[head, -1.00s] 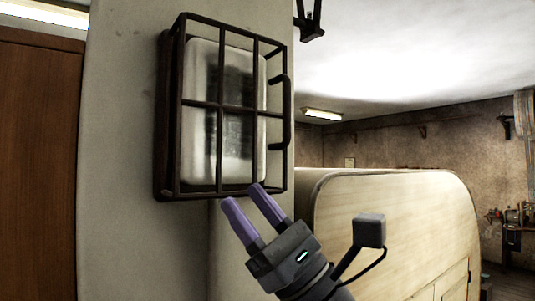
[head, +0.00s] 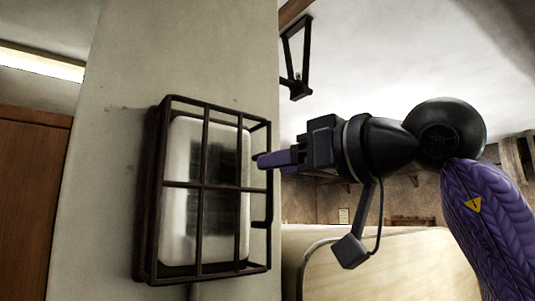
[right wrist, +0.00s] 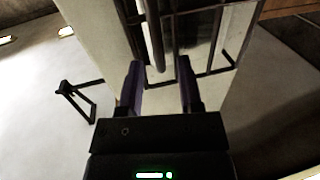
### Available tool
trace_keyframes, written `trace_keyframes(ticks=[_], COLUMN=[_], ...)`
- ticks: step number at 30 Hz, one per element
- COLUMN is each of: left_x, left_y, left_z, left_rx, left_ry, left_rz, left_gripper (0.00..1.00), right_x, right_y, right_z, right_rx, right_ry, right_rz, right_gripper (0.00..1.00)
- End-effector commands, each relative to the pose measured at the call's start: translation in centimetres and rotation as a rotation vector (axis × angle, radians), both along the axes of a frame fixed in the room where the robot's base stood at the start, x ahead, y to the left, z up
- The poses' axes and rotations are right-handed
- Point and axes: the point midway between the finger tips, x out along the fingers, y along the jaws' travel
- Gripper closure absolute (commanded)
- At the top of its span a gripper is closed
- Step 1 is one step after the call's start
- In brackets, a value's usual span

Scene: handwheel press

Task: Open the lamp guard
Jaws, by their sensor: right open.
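The lamp guard (head: 203,186) is a dark metal cage over a white lamp (head: 180,225) on a pale wall pillar. The cage looks closed over the lamp. Its bar handle (head: 270,205) is on the right side; its upper part is hidden by my fingers. My right gripper (head: 262,160) is open, with purple fingers pointing left at the handle. In the right wrist view the handle (right wrist: 155,42) reaches down into the gap between the open fingers (right wrist: 161,75). I cannot tell whether a finger touches it. My left gripper is not in view.
A dark bracket (head: 297,60) hangs at the top, above my right gripper. A pale rounded cabinet (head: 400,265) stands below my right arm. A brown wooden panel (head: 30,200) is at the far left. The pillar's face left of the guard is clear.

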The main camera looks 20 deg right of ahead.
Motion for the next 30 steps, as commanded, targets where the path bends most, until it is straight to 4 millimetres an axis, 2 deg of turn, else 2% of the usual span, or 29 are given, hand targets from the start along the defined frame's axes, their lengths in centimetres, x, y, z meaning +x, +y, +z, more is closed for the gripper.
trace_keyframes(ticks=[3, 6, 13, 14, 20, 30], left_x=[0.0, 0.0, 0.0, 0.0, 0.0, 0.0], left_y=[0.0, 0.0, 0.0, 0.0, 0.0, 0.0], left_z=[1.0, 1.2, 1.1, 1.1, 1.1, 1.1], left_rx=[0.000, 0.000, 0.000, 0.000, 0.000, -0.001], left_ry=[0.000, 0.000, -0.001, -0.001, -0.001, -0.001], left_rz=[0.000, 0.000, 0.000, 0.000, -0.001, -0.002], left_gripper=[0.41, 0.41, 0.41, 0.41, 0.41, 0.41], right_x=[1.7, 2.3, 2.5, 2.5, 2.5, 2.5], right_y=[1.0, 1.5, 1.6, 1.6, 1.5, 1.5], right_z=[0.2, 0.1, 0.0, 0.0, 0.0, 0.0], right_rx=[0.001, 0.001, 0.001, 0.002, 0.002, 0.002], right_ry=[0.003, 0.000, 0.000, 0.000, 0.000, 0.000], right_rz=[0.001, 0.002, 0.002, 0.002, 0.002, 0.002], right_gripper=[0.54, 0.54, 0.54, 0.56, 0.99, 1.00])
